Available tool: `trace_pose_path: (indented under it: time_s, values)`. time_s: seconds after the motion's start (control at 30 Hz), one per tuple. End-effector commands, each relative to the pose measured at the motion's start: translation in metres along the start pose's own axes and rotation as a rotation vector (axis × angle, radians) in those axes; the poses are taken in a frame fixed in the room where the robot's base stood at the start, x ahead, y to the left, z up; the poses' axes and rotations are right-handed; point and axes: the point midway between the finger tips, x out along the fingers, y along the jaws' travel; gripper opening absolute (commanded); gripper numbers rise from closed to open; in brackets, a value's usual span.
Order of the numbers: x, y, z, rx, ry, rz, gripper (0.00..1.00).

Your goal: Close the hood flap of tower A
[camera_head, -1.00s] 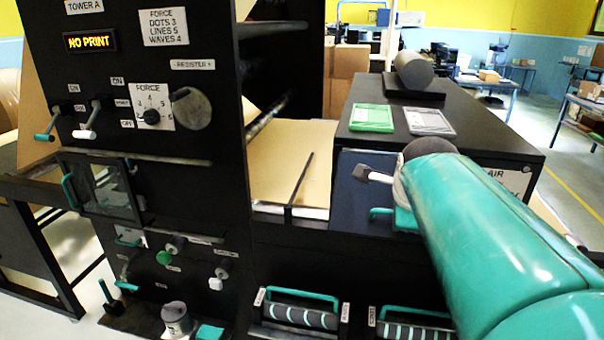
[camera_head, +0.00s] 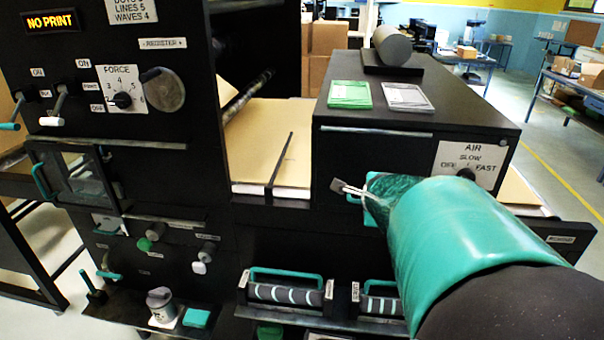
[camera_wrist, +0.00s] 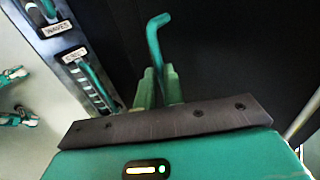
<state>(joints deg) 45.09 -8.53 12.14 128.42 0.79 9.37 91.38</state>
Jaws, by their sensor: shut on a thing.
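The hood is the long black box to the right of tower A (camera_head: 120,215). Its flap (camera_head: 370,155) is a dark panel below a thin metal bar on the hood's front, and it looks nearly flush with that face. My gripper (camera_wrist: 160,78) is shut on the flap's teal handle (camera_wrist: 157,42), whose bent end sticks out beyond the fingers. In the head view, a bit of teal handle (camera_head: 353,199) shows beside my wrist. My teal arm hides the flap's lower right part, and the fingertips are hard to make out there.
An AIR dial plate (camera_head: 464,164) is right of the flap. Green (camera_head: 350,94) and grey cards and a grey roller (camera_head: 403,45) rest on the hood. Striped rollers with teal handles (camera_head: 285,288) stand below, close under my arm.

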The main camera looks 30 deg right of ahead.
Motion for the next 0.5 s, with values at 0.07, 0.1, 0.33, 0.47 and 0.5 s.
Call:
trace_pose_path:
  time_s: [0.07,0.1,0.33,0.47,0.5]
  values:
    - [0.014,0.027,-0.001,0.003,0.0,0.069,0.0]
    - [0.017,0.027,-0.001,0.004,0.0,0.069,0.0]
    - [0.03,0.025,0.0,0.003,-0.003,-0.016,0.0]
    - [0.035,0.024,0.001,0.001,-0.005,-0.045,0.0]
    - [0.035,0.023,0.002,0.001,-0.005,-0.051,0.0]
